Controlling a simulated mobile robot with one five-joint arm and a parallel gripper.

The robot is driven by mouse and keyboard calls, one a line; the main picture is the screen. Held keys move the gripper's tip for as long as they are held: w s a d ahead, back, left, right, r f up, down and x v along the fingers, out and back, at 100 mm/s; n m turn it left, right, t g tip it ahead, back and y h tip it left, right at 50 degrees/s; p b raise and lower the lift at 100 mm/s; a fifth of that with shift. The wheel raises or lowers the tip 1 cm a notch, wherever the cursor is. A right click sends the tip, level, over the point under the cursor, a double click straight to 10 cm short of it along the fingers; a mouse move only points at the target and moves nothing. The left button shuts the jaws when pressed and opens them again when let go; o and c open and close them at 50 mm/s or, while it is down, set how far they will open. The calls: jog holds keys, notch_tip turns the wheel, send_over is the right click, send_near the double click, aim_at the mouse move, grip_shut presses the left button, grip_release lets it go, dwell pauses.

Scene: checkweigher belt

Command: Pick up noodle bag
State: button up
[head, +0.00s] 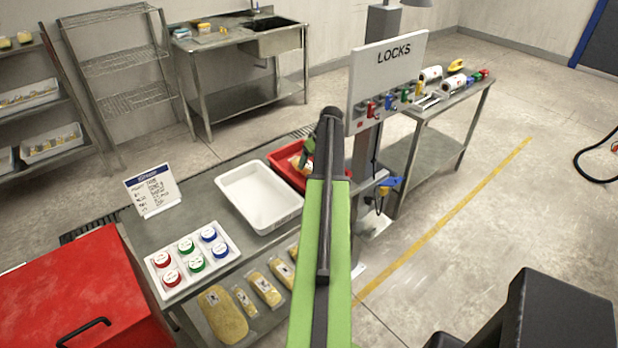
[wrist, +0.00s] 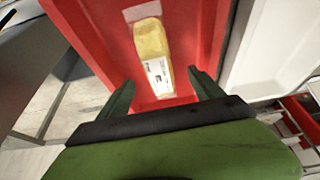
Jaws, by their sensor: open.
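A yellow noodle bag (wrist: 152,50) with a white label and clear ends lies lengthwise in a red tray (wrist: 92,32). In the head view the red tray (head: 278,171) is partly hidden behind my arm, and only a little of its contents shows. My gripper (wrist: 160,79) is open, its two green fingers apart on either side of the near end of the bag in the wrist view. The fingers appear clear of the bag; the height gap is hard to tell. In the head view my gripper (head: 308,152) is over the red tray, mostly hidden by my arm.
An empty white tray (head: 233,178) stands left of the red tray. A LOCKS board (head: 390,85) stands close right of my arm. A sign (head: 150,188) stands behind.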

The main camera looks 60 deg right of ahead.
aim_at(310, 165)
jog(key=b+x, duration=0.5)
jog(key=shift+s+d+f, duration=0.15)
jog(key=shift+f, duration=0.15)
jog(key=shift+r, duration=0.2)
jog(key=shift+c, duration=0.4)
grip_shut()
